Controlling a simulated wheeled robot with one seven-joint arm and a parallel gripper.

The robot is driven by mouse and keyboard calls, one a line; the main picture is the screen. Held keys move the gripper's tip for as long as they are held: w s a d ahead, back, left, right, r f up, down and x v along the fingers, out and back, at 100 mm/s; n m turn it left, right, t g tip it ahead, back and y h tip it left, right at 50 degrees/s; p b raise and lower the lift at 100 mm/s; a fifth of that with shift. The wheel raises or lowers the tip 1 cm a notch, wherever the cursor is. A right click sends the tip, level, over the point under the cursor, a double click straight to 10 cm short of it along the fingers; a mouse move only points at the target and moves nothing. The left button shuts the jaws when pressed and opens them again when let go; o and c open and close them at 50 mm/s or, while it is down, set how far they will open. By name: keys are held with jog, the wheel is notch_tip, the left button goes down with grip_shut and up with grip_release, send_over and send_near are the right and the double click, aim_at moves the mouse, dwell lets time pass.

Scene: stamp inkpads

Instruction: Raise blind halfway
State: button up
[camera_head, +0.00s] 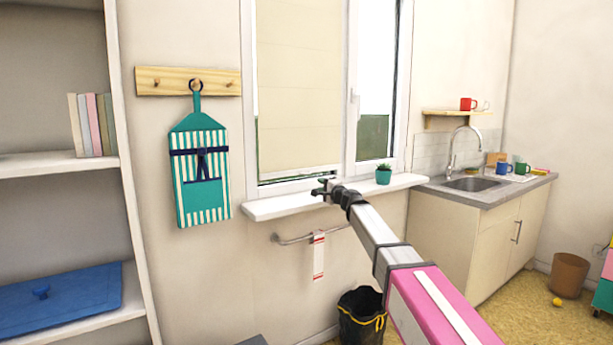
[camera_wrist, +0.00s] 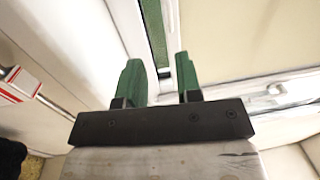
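The blind (camera_head: 300,90) is a cream panel hanging down over the left window pane, its lower edge close to the bottom of the frame. It also shows at the upper right of the wrist view (camera_wrist: 240,35). My gripper (camera_head: 322,190) is at the window sill (camera_head: 280,205), near the blind's lower edge. In the wrist view its two green fingers (camera_wrist: 160,80) stand apart with nothing between them. I cannot tell whether the fingers touch the blind or the frame.
A towel rail (camera_head: 310,236) with a red and white tag (camera_head: 318,255) is below the sill. A black bin (camera_head: 361,315) stands beneath.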

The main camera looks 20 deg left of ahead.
jog(key=shift+w+a+r+m, duration=0.35)
jog(key=shift+a+r, duration=0.25)
jog(key=shift+r, duration=0.1)
jog(key=x, duration=1)
jog(key=shift+w, duration=0.2)
jog(key=shift+r, duration=0.1)
grip_shut()
